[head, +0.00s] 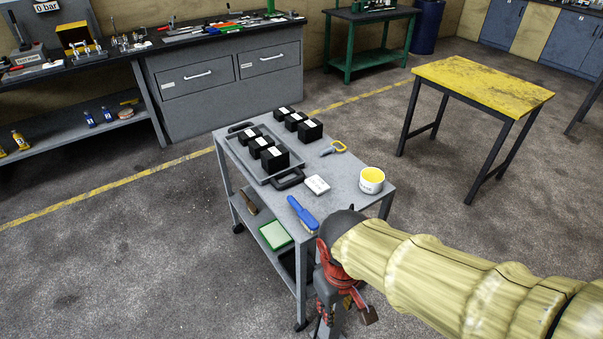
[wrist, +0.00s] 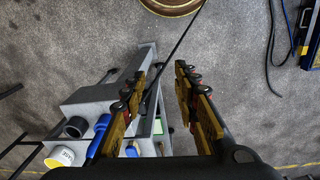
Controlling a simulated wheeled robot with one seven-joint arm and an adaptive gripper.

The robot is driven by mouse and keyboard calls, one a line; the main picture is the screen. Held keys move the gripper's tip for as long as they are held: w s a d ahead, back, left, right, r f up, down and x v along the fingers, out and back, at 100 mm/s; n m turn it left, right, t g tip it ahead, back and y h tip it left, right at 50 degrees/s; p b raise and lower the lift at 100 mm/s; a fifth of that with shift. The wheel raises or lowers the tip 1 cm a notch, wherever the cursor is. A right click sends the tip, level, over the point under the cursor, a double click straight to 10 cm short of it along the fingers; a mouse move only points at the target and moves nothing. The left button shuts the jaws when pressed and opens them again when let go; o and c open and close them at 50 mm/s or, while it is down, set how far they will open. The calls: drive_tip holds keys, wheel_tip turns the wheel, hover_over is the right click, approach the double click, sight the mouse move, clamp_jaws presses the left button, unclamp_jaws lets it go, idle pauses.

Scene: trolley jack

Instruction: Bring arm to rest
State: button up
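My arm, in a pale yellow sleeve, comes in from the lower right of the head view. My gripper (head: 345,300) points down beside the near right corner of the grey trolley (head: 228,155). In the wrist view my gripper (wrist: 158,78) has its two fingers well apart, with no object held between them. The floor and part of the trolley (wrist: 90,103) show beyond and to the left of the fingers. A thin dark rod runs across the gap; I cannot tell its distance. The arm hides part of the trolley's near side in the head view.
The trolley top carries a tray (head: 263,174) with black boxes, a blue brush (head: 302,214) and a white tub (head: 371,181). A yellow-topped table (head: 482,82) stands at right, a grey workbench (head: 228,75) behind. A cable (wrist: 273,50) lies on the floor. Open floor lies left.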

drive_tip(key=s+d+r+m+t, duration=0.1)
drive_tip(key=d+r+m+t, duration=0.4)
drive_tip(key=d+r, duration=0.6)
wheel_tip(320, 180, up, 2)
drive_tip(key=shift+s+d+r+m+y, duration=0.1)
drive_tip(key=shift+s+d+m+y, duration=0.1)
drive_tip(key=shift+m+y, duration=0.1)
drive_tip(key=shift+a, duration=0.1)
